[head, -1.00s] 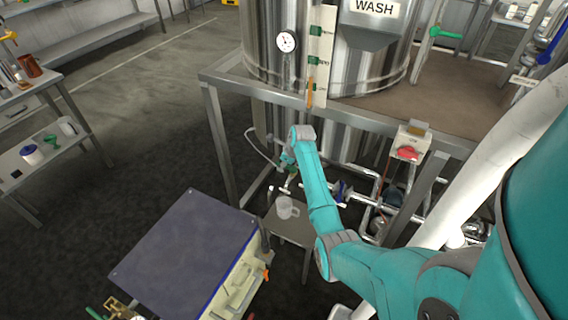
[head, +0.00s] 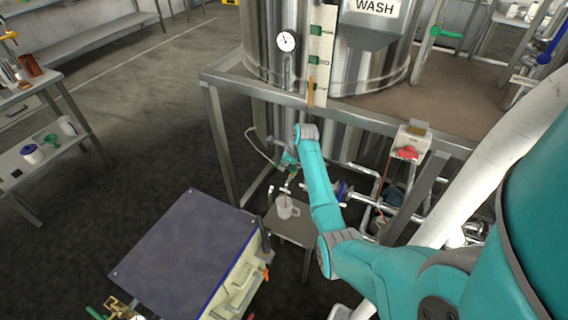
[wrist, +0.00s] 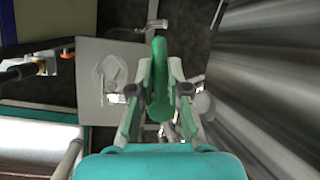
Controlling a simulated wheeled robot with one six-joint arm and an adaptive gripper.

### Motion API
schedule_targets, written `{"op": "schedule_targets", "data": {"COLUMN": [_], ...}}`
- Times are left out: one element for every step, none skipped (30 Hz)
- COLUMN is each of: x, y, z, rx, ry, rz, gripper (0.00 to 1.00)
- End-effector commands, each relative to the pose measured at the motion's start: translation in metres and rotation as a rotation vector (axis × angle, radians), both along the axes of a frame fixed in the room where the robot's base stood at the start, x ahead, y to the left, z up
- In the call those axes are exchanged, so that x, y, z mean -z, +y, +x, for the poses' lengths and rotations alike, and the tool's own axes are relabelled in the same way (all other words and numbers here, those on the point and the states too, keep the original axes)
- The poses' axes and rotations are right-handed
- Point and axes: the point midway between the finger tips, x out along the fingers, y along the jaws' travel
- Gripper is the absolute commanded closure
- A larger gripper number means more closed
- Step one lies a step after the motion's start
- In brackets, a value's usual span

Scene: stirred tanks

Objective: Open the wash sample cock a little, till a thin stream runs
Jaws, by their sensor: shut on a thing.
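The wash sample cock's green handle (wrist: 159,80) stands between the fingers of my gripper (wrist: 158,92) in the wrist view, and the fingers are shut on it. In the head view my gripper (head: 289,163) is low at the front of the wash tank (head: 345,60), and the cock is mostly hidden by it. A clear jug (head: 287,209) stands under the spout; it also shows in the wrist view (wrist: 106,72). A thin brownish line, which looks like a stream, runs down from the spout into the jug.
The jug stands on a small grey stand (head: 296,231). A bench with a dark top (head: 185,255) is to its left. Pipes and a blue-handled valve (head: 342,191) lie right of the cock. A steel frame leg (head: 218,140) is at left.

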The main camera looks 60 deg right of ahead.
Motion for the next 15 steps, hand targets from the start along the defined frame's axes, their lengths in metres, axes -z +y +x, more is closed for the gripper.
{"op": "schedule_targets", "data": {"x": [0.0,0.0,-0.001,-0.001,0.0,0.0,0.0,0.0,0.0,0.0,0.0,0.0,0.0,0.0,0.0], "y": [0.0,0.001,0.002,0.003,0.004,0.005,0.006,0.007,0.007,0.008,0.008,0.009,0.01,0.01,0.01], "z": [-0.001,-0.001,-0.002,-0.002,-0.002,-0.003,-0.003,-0.004,-0.004,-0.005,-0.005,-0.006,-0.006,-0.006,-0.007], "rx": [-0.031,-0.053,-0.082,-0.104,-0.124,-0.153,-0.173,-0.192,-0.215,-0.233,-0.249,-0.27,-0.282,-0.296,-0.31], "ry": [0.0,0.0,-0.001,-0.001,0.0,0.0,0.0,0.0,0.0,0.001,0.001,0.0,0.0,0.0,0.0], "rz": [-0.001,0.0,0.001,0.0,-0.001,0.001,0.001,0.001,0.0,0.0,0.001,0.001,0.001,0.0,0.001], "gripper": [1.0,1.0,1.0,1.0,1.0,1.0,1.0,1.0,1.0,1.0,1.0,1.0,1.0,1.0,1.0]}}
